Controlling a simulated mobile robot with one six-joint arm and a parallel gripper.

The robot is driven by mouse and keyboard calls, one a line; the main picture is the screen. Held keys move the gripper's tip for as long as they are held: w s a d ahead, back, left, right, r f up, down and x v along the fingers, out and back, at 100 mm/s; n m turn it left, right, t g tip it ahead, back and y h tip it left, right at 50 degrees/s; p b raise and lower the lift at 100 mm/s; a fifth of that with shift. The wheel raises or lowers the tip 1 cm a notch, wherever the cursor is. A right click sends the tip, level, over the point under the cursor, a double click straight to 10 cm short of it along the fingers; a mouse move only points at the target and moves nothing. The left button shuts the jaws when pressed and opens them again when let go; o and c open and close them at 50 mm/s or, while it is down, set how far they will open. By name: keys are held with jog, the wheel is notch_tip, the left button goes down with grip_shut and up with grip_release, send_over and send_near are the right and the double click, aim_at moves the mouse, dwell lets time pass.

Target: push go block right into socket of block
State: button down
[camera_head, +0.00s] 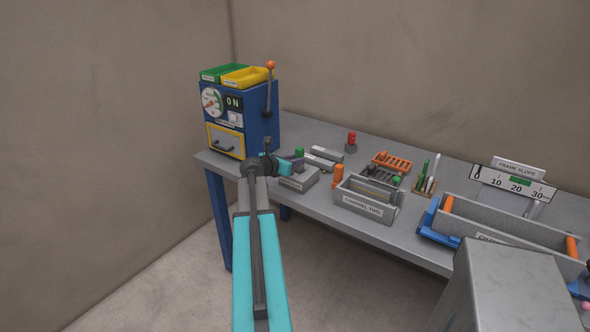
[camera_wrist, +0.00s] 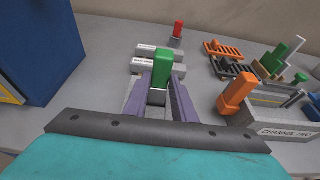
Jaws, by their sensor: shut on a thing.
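The go block has a green top (camera_wrist: 162,68) and a grey lower part (camera_wrist: 157,97). My gripper (camera_wrist: 160,92) is shut on it, with one purple finger on each side. In the head view the green top (camera_head: 299,152) shows just beyond my gripper (camera_head: 288,161), over the table's left part. A grey block (camera_head: 300,180) lies on the table below my gripper. In the wrist view, it is mostly hidden behind the fingers and the held block. Its socket and the go block's lower end are hidden, so I cannot tell whether they touch.
A blue machine (camera_head: 256,122) stands close on the left. Two labelled grey bars (camera_wrist: 143,67) lie beyond the fingers, with a red-topped block (camera_wrist: 178,30) behind them. An orange piece (camera_wrist: 236,92) and the channel two box (camera_head: 366,203) stand to the right.

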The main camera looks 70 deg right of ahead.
aim_at(297, 168)
jog(key=shift+f, duration=1.8)
jog(key=c, duration=1.5)
grip_release()
jog(key=shift+a, duration=0.15)
jog(key=shift+b+v, duration=0.75)
jog(key=shift+v, duration=5.15)
